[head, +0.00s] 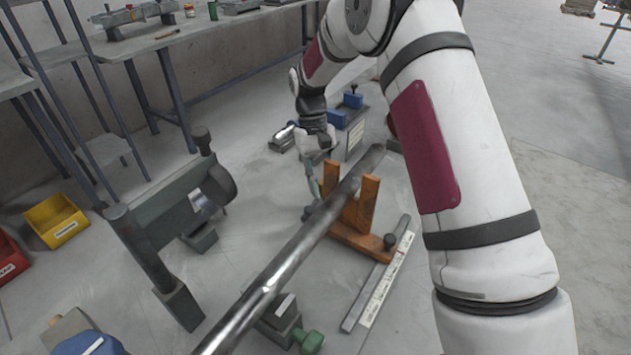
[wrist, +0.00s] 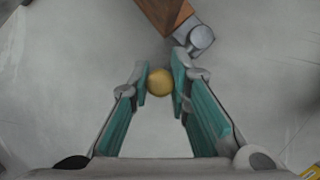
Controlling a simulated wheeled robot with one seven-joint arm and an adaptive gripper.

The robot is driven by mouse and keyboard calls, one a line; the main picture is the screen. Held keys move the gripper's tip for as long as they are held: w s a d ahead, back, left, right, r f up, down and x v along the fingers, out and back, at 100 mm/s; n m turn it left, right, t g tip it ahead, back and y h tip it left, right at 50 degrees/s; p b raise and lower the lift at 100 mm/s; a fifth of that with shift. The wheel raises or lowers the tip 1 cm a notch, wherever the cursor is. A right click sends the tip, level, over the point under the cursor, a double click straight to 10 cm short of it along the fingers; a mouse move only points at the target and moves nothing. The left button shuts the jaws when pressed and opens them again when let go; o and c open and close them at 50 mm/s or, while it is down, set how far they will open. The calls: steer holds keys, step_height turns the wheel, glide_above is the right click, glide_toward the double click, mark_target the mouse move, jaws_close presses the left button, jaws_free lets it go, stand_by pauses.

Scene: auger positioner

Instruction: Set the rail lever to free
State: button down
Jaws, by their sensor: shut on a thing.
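My gripper (wrist: 161,83) has its teal-padded fingers closed around a yellow ball knob (wrist: 159,81) in the wrist view. I take this knob to be the rail lever's end; the lever's arm under it is hidden. In the head view my gripper (head: 312,186) reaches down on the left side of an orange V-shaped support (head: 367,203). A small patch of yellow shows by the fingers there. The support stands near a rail (head: 376,272) with a pale scale strip beside it. The lever's set position cannot be read.
A long metal shaft (head: 294,256) lies slanted across the support, close to my gripper. A grey stand (head: 170,215) with a dark roller is to the left. Blue and grey blocks (head: 350,112) sit behind. A yellow bin (head: 55,220) stands at far left.

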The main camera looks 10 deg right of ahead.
steer(key=shift+s+d+m+y, duration=0.25)
steer(key=shift+d+m+y, duration=0.05)
steer(key=shift+m, duration=0.4)
steer(key=c, duration=1.5)
jaws_free()
steer(key=shift+o, duration=0.2)
steer(key=v, duration=1.2)
steer(key=shift+s, duration=0.1)
